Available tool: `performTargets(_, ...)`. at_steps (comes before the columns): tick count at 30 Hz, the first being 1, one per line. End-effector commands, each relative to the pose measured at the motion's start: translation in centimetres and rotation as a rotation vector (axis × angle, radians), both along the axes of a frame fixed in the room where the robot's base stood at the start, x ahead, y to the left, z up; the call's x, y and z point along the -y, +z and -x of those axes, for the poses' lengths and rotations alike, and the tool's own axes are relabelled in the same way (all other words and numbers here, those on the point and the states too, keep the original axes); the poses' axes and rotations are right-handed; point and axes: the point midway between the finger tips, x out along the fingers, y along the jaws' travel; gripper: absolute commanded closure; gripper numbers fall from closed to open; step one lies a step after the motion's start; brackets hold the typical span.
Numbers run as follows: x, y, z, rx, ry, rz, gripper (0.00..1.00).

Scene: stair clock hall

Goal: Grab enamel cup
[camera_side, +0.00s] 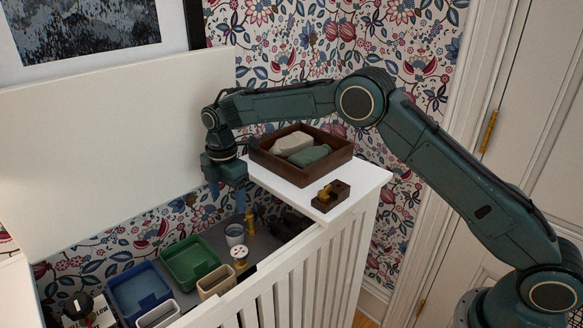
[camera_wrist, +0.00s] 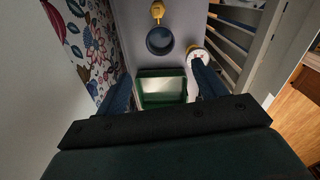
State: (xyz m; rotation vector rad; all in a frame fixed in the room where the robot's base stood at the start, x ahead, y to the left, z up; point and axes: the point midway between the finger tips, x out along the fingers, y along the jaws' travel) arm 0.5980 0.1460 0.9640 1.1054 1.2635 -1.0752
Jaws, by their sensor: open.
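In the wrist view the cup (camera_wrist: 160,41) shows from above as a dark blue round opening, beyond my fingertips. My gripper (camera_side: 227,199) points down above the recess, over and slightly left of the cup, apart from it. In the wrist view the two blue fingers of my gripper (camera_wrist: 163,82) are spread, with nothing held between them.
A brass-coloured piece (camera_side: 250,221) stands close behind the cup, and a white-topped round item (camera_side: 239,254) in front. A green bin (camera_side: 190,262), blue bin (camera_side: 139,292) and beige container (camera_side: 216,282) are left. A wooden tray (camera_side: 340,157) sits on the white ledge (camera_side: 368,183).

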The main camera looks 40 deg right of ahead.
Motion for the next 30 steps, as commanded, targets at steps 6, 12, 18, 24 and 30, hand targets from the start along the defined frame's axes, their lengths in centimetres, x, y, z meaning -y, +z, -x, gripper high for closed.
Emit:
performTargets(6,0.0,-3.2,0.0,-0.004,-0.001,0.001,0.3)
performTargets(12,0.0,-6.0,0.0,-0.004,-0.001,0.001,0.3)
performTargets(18,0.0,-7.3,-0.1,-0.002,-0.001,0.0,0.3)
performTargets(24,0.0,-7.4,-0.1,-0.002,-0.001,0.0,0.3)
performTargets(30,0.1,-8.6,0.0,-0.004,-0.001,0.001,0.3)
